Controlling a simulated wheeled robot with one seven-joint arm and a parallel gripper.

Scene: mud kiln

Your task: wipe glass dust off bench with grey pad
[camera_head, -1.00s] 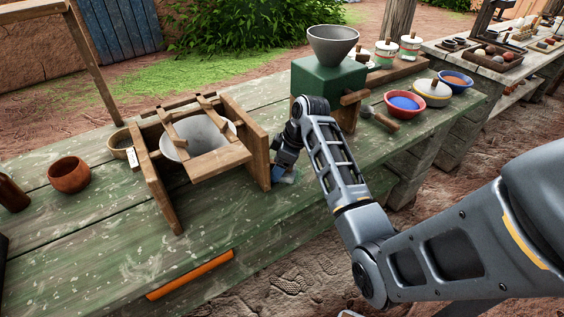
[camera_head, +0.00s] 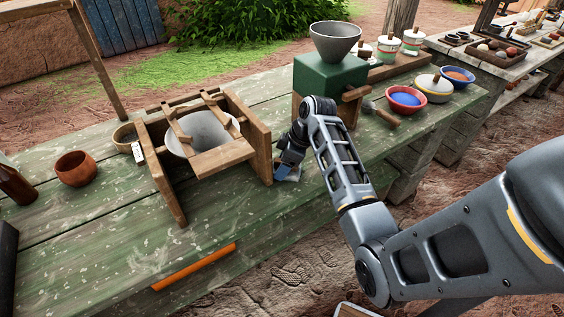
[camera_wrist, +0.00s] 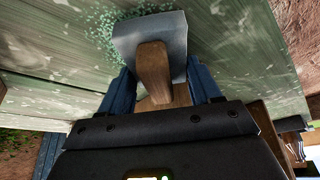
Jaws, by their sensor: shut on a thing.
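My gripper (camera_wrist: 162,88) is shut on the wooden handle (camera_wrist: 153,68) of the grey pad (camera_wrist: 128,40). In the wrist view the pad is at or just above the bench top; I cannot tell whether it touches. Green glass dust (camera_wrist: 104,38) lies in a speckled patch beside and beyond the pad. In the head view my gripper (camera_head: 286,164) is low over the green bench (camera_head: 120,240), between the wooden frame and the green box. My arm partly hides it, and the dust is hard to make out there.
The wooden frame (camera_head: 258,148) holding a pale bowl (camera_head: 190,140) stands close left of my gripper. The green box (camera_head: 312,80) with a grey funnel bowl (camera_head: 335,40) stands behind to the right. A red bowl of blue powder (camera_head: 405,101) is further right. An orange bar (camera_head: 195,266) lies along the front edge.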

